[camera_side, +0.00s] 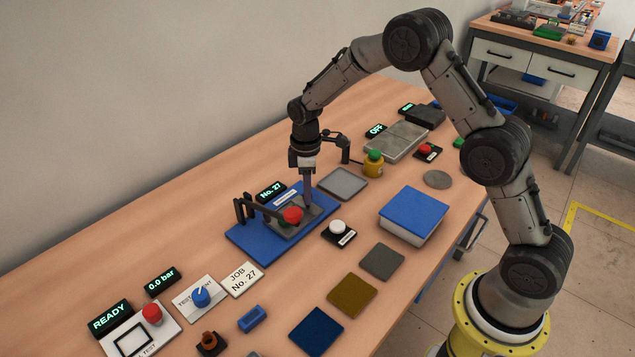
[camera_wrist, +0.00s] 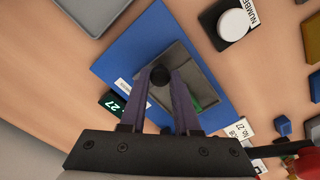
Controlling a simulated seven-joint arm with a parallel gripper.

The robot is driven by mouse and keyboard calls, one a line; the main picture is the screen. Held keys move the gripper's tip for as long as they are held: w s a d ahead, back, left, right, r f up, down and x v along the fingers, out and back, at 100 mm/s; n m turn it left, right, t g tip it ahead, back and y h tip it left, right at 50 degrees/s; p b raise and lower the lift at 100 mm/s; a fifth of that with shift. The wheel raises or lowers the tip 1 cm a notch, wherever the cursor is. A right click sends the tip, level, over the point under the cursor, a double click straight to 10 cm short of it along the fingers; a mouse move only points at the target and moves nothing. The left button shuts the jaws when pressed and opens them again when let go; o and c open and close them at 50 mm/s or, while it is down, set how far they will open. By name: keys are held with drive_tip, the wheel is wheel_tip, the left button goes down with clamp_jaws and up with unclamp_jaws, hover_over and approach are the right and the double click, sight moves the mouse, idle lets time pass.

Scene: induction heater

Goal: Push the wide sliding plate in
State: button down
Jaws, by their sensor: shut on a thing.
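The grey sliding plate (camera_side: 287,229) lies on a blue base (camera_side: 246,239) in the side view. It also shows in the wrist view as a grey rectangle (camera_wrist: 183,58) on the blue base (camera_wrist: 128,50). My gripper (camera_side: 308,204) points down at the plate's right end. In the wrist view my gripper (camera_wrist: 159,80) has its two fingers closed around a small dark round knob (camera_wrist: 159,75) over the plate. A dark clamp arm with a red knob (camera_side: 292,215) stands across the base, left of my fingers. The fingers hide part of the plate.
A "No. 27" display (camera_side: 271,192) stands behind the base. A grey tray (camera_side: 343,183) lies to its right, and a white button box (camera_side: 338,229) in front. A blue-topped block (camera_side: 413,213) stands further right. Flat sample plates lie along the table's front.

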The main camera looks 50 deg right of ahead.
sight(286, 205)
drive_tip(key=a, duration=0.7)
drive_tip(key=shift+a+r, duration=0.1)
drive_tip(key=shift+a, duration=0.05)
drive_tip(key=c, duration=0.6)
unclamp_jaws()
drive_tip(key=shift+r, duration=0.35)
wheel_tip(286, 205, up, 13)
drive_tip(key=shift+r, duration=0.1)
